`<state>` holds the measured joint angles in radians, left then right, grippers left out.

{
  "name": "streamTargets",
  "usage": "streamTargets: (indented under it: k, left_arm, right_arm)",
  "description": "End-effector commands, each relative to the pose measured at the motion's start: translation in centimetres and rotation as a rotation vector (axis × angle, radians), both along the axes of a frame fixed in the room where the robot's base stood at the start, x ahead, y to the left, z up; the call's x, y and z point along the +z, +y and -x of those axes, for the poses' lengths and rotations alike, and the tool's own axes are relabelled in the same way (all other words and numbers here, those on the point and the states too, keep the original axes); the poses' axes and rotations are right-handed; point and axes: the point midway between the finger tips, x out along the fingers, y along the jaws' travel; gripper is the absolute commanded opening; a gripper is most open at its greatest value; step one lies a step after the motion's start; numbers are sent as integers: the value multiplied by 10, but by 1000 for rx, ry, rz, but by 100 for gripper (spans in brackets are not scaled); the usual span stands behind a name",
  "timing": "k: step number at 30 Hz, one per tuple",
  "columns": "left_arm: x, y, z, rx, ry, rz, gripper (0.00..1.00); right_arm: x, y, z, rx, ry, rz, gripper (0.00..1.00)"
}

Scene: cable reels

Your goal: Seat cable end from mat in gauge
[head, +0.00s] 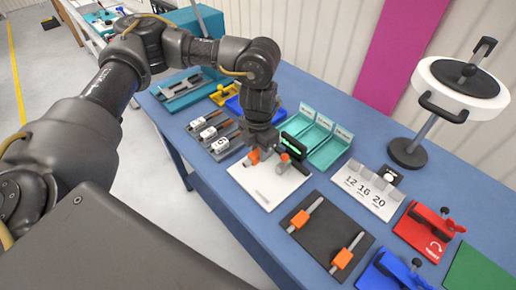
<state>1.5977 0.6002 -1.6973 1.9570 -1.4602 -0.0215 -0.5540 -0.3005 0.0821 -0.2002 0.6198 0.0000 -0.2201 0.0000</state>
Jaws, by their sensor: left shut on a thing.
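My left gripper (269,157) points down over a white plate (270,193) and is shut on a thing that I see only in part. Orange pieces (254,156) and a dark piece show at its fingertips, so I cannot tell the thing's exact shape. Two cable ends, each a grey rod with an orange block, lie on the dark mat (322,232): one upper left (299,220), one lower right (342,259). The white gauge (378,207), marked 12, 16 and 20, stands right of the mat with grey uprights along its back. My right gripper is not in view.
Teal bins (329,151) and a dark device with a green display (290,147) stand behind the gripper. Grey blocks (213,132) are to its left. A red fixture (424,232), a blue fixture (388,272) and a white reel on a stand (457,91) are to the right.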

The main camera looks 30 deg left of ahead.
Motion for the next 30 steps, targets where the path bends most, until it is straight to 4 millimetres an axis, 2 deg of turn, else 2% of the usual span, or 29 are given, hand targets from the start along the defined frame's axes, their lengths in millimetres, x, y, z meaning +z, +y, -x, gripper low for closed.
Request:
streamTargets:
  k: [5, 16, 30]
  left_arm:
    - [-10, 0, 0, 1, 0, 0, 0]
    - [-46, 0, 0, 2, -1, 0, 0]
    - [-49, 0, 0, 2, -1, 0, 0]
  right_arm:
    - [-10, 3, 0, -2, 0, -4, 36]
    - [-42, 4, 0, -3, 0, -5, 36]
    - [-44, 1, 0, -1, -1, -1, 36]
